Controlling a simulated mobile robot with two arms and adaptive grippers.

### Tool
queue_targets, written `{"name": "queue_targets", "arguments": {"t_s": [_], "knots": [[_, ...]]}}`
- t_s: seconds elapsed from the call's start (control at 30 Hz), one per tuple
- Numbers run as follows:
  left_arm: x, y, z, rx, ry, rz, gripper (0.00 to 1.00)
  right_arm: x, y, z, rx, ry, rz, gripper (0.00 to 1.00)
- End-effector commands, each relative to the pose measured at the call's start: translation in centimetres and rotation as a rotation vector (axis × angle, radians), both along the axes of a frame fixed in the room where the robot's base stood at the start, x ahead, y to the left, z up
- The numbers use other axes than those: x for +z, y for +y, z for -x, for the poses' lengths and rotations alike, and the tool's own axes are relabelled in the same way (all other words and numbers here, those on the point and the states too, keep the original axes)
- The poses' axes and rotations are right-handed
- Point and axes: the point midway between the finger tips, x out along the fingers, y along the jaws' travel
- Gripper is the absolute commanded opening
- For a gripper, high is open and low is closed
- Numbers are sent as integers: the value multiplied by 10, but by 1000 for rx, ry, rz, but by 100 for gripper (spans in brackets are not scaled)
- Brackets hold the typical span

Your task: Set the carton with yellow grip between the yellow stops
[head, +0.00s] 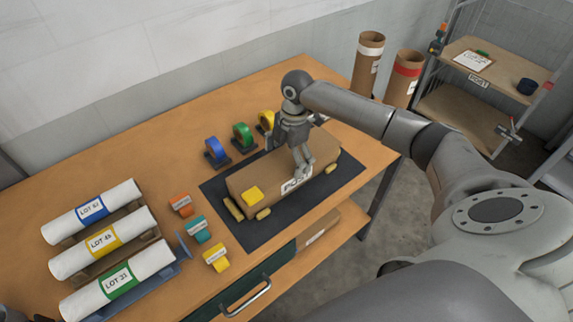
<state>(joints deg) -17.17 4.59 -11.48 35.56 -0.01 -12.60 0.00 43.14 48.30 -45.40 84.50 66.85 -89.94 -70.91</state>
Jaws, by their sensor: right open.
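The brown carton (262,177) with a white "POST" label lies on the dark mat (273,231) on the table. My right gripper (304,171) points down at the carton's right half, by the label, and is open. The arm hides part of the carton's back right; whether the fingers touch it is unclear. My left gripper is not in view.
Blue (216,152), green (242,137) and yellow (266,121) tape rolls stand behind the carton. Labelled white rolls (92,211) lie on a rack at left. Small orange (181,204), teal (198,229) and yellow (216,257) labelled items stand left of the mat.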

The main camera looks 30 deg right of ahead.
Motion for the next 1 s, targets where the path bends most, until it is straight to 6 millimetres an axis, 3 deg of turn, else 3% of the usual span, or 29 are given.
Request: {"name": "queue_targets", "arguments": {"t_s": [0.2,0.43,0.6,1.0], "knots": [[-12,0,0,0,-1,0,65,48,-6,-2,-1,-6,0,100],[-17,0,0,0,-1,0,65,83,-10,-1,-1,-3,0,100],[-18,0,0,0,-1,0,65,92,-11,0,-1,0,-1,100],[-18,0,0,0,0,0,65,93,-11,0,-1,0,-1,100]]}}
